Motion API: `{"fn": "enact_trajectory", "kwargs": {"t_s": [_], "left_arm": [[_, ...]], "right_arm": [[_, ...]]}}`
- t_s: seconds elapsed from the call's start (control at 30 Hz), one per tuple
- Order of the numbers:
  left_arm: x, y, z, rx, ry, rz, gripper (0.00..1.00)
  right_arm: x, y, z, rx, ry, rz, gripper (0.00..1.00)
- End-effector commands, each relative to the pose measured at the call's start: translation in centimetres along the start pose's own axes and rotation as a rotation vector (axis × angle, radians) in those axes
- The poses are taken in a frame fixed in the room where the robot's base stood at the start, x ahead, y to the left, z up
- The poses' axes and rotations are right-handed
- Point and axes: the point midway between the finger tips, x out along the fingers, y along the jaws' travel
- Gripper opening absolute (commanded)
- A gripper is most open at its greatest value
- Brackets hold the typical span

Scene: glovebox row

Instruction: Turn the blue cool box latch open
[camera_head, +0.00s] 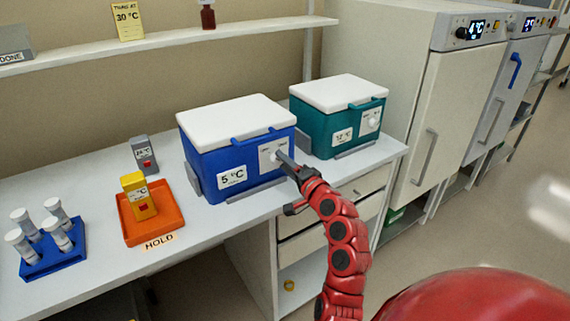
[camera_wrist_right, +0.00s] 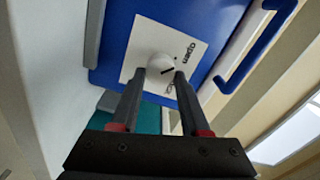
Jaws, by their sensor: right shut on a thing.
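The blue cool box (camera_head: 222,163), with a white lid and a "5 °C" label, stands on the bench. Its latch (camera_head: 268,156) is a round white knob on a white plate on the front. My right gripper (camera_head: 283,157) reaches the plate from the right. In the right wrist view my right gripper (camera_wrist_right: 164,76) has its two fingers on either side of the latch knob (camera_wrist_right: 160,66), shut on it. A dark mark shows on the knob, and the word "open" is printed on the plate beside it. My left gripper is not in view.
A teal cool box (camera_head: 325,135) stands to the right of the blue one. An orange tray (camera_head: 165,232) with a yellow device (camera_head: 138,197), a grey device (camera_head: 144,154) and a blue tube rack (camera_head: 58,262) are on the left. Two fridges stand at the right.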

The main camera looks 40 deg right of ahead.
Motion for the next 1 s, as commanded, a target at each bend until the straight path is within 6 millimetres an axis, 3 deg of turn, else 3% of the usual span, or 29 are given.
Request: {"fn": "enact_trajectory", "kwargs": {"t_s": [0.03,0.07,0.2,0.63,0.77,1.0], "left_arm": [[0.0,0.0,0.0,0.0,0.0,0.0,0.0],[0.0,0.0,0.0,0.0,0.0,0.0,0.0],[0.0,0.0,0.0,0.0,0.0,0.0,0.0],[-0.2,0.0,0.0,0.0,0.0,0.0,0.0],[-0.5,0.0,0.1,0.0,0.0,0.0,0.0],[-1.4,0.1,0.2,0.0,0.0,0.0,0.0]], "right_arm": [[0.0,0.1,0.1,0.0,-0.002,0.002,0.0],[0.0,0.1,0.1,0.0,-0.002,0.002,0.51],[0.0,0.1,0.1,0.0,-0.001,0.002,0.76],[-0.9,0.1,-0.1,0.001,0.001,0.0,0.76],[-3.2,0.3,-0.1,0.002,0.004,0.0,0.76],[-9.8,0.3,-0.2,0.001,0.008,-0.001,0.76]]}}
